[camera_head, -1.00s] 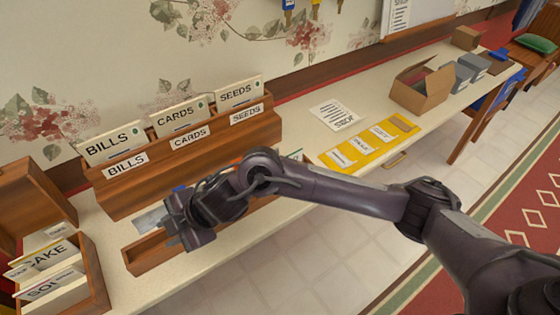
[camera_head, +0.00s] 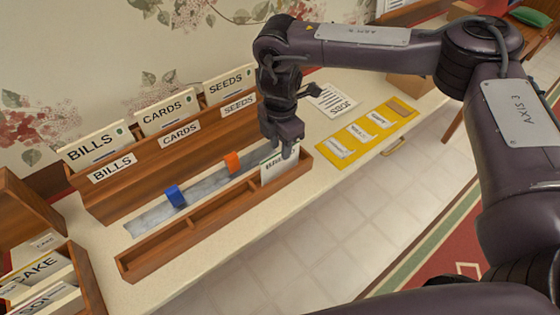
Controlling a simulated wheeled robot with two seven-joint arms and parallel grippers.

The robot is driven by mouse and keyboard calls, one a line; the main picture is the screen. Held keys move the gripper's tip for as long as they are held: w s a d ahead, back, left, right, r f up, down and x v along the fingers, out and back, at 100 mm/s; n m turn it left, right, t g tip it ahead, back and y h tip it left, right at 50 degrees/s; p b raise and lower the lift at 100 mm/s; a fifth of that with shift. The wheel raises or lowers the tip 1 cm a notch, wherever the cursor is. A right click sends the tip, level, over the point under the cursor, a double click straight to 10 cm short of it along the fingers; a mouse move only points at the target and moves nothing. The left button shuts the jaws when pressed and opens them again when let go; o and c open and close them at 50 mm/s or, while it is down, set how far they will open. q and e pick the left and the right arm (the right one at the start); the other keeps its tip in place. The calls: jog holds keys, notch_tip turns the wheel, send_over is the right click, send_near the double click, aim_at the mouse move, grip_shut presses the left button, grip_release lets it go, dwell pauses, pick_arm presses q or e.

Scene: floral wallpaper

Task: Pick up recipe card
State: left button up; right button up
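The recipe cards appear to be the upright cards (camera_head: 38,270) in a small wooden box at the lower left; one reads CAKE, others are cut off. A white card (camera_head: 272,168) with partly hidden lettering stands in the right end of a long wooden tray (camera_head: 215,222). My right gripper (camera_head: 283,152) points down at the top of this card. Its fingers overlap the card's upper edge, and I cannot tell whether they grip it. My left gripper is not in view.
A wooden rack (camera_head: 150,170) holds BILLS, CARDS and SEEDS cards behind the tray. A yellow folder (camera_head: 368,132) and a printed sheet (camera_head: 332,99) lie to the right. Bare tabletop shows in front of the sheet.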

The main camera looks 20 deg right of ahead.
aim_at(280, 158)
notch_tip(280, 158, down, 5)
jog(key=shift+s+p, duration=0.15)
jog(key=shift+p, duration=0.55)
grip_shut()
